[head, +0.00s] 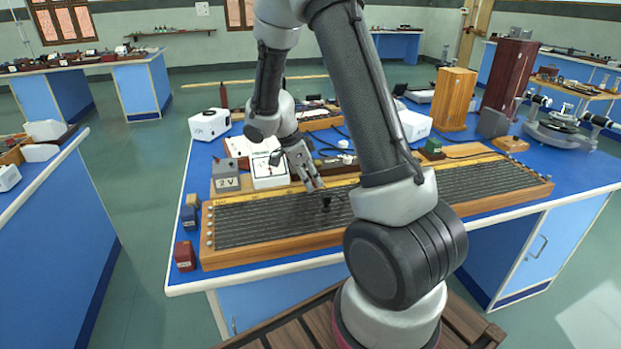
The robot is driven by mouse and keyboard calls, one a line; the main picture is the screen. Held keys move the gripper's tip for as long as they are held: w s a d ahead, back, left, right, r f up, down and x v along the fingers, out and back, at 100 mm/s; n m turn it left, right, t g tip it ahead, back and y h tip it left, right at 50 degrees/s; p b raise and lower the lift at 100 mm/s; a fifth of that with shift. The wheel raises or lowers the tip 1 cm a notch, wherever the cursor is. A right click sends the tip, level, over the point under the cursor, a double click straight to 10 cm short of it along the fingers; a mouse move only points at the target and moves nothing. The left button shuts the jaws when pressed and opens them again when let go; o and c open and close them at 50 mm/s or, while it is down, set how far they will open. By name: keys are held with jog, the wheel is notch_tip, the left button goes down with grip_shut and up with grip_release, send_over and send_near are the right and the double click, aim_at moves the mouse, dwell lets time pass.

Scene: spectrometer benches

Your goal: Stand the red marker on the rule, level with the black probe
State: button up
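A long wooden board strung with several wires (275,223) lies along the front of the blue bench. A yellow rule (250,204) runs along its back side. The small black probe (326,202) stands upright on the wires. My gripper (314,184) points down just above and behind the probe, close to the rule. A small reddish patch shows at its fingertips, too small to tell whether it is a held marker. Whether the fingers are open or shut is unclear. A dark red block (184,256) stands on the bench left of the board. My arm hides the middle of the board.
A blue block (189,217) and a tan block (193,200) stand by the board's left end. A grey box marked 2V (226,182) and a white meter (269,172) stand behind the rule. Wooden boxes (454,98) stand at the back right. The front bench edge is narrow.

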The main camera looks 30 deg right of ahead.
jog(key=v, duration=1.2)
jog(key=s+d+r+n+t+y, duration=0.1)
jog(key=s+r+n+t+y, duration=0.1)
jog(key=s+r+n, duration=0.9)
jog(key=s+a+r+n+t+y, duration=0.1)
jog(key=s+n+t+y, duration=0.1)
jog(key=s+n, duration=0.8)
jog(key=s+t, duration=0.1)
jog(key=s, duration=0.3)
jog(key=shift+a+r+t, duration=0.2)
jog(key=shift+a+t, duration=0.1)
jog(key=shift+a, duration=0.05)
